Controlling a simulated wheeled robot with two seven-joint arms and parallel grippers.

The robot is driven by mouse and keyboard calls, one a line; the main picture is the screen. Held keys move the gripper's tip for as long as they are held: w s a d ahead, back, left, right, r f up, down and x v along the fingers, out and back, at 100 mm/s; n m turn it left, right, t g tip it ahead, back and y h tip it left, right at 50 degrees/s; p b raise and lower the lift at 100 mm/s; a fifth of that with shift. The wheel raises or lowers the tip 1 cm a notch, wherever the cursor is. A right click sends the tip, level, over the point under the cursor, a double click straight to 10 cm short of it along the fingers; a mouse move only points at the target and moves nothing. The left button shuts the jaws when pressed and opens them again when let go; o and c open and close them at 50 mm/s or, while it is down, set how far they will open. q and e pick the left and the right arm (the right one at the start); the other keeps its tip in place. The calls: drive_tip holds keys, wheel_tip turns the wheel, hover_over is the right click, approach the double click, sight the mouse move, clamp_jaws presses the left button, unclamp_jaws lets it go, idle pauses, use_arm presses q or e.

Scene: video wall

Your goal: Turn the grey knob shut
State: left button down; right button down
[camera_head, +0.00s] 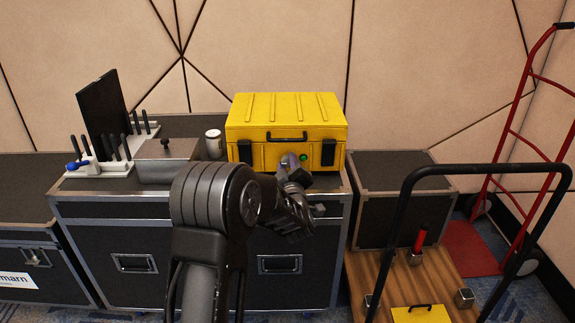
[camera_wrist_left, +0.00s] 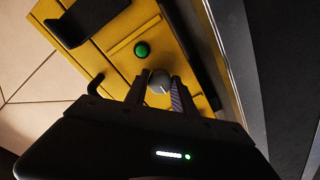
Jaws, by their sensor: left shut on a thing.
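The grey knob (camera_wrist_left: 158,82) sits on the front of the yellow case (camera_head: 286,114), beside a green round button (camera_head: 304,157). The button also shows in the left wrist view (camera_wrist_left: 142,49). My left gripper (camera_head: 290,163) is at the case front, and its two fingers (camera_wrist_left: 160,92) are shut around the knob. In the head view the gripper and arm cover most of the knob. A pale line shows on the knob's face in the wrist view. My right gripper is in neither view.
The case stands on a black flight case (camera_head: 205,219) with metal edges. A white can (camera_head: 213,143), a grey metal box (camera_head: 166,165) and a rack with black-handled tools (camera_head: 104,164) stand to its left. A platform cart (camera_head: 412,273) and a red hand truck (camera_head: 497,172) stand at the right.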

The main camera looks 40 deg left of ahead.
use_arm(q)
drive_tip(key=shift+m, duration=0.5)
drive_tip(key=m, duration=0.2)
drive_tip(key=shift+f+m, duration=0.1)
drive_tip(key=shift+m, duration=0.3)
drive_tip(key=m, duration=0.4)
drive_tip(key=shift+m, duration=0.3)
drive_tip(key=m+p, duration=0.1)
drive_tip(key=m, duration=0.3)
drive_tip(key=shift+m+t, duration=0.4)
drive_tip(key=m+p, duration=0.2)
drive_tip(key=m, duration=0.3)
drive_tip(key=shift+s+h, duration=0.1)
drive_tip(key=shift+h, duration=0.2)
drive_tip(key=shift+m, duration=0.4)
drive_tip(key=c, duration=1.1)
unclamp_jaws()
drive_tip(key=shift+o, duration=0.2)
